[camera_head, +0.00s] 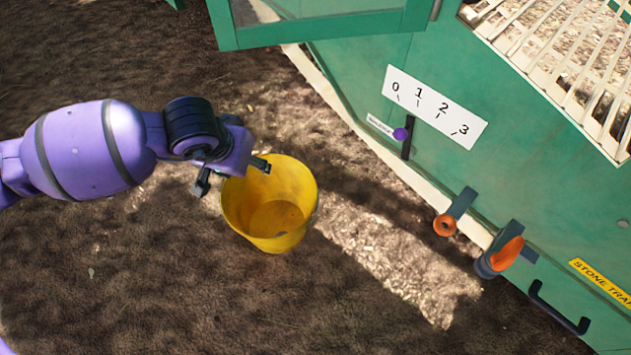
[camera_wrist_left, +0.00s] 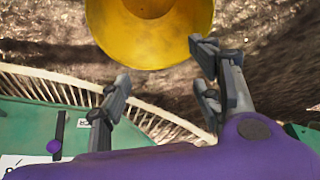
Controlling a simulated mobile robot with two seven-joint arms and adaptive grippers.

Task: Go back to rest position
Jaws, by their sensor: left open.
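My left gripper (camera_head: 232,178) is open and empty, with its fingers apart, in the head view. It hangs over the left rim of a yellow bucket (camera_head: 240,212) in the picture, and whether it touches the rim cannot be told. The bucket stands upright on the dirt and looks empty. In the left wrist view the open fingers (camera_wrist_left: 165,75) show nothing between them, and the yellow bucket (camera_wrist_left: 150,35) is at the top, beyond the fingertips. My right gripper is not in view.
A green machine (camera_head: 350,70) fills the right side. It carries a 0-to-3 scale plate (camera_head: 435,106), a purple-knobbed lever (camera_head: 401,134), orange-ended pipes (camera_head: 507,254) and a black handle (camera_head: 557,308). A green door frame (camera_head: 320,27) juts out at the top. Bare ground lies at lower left.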

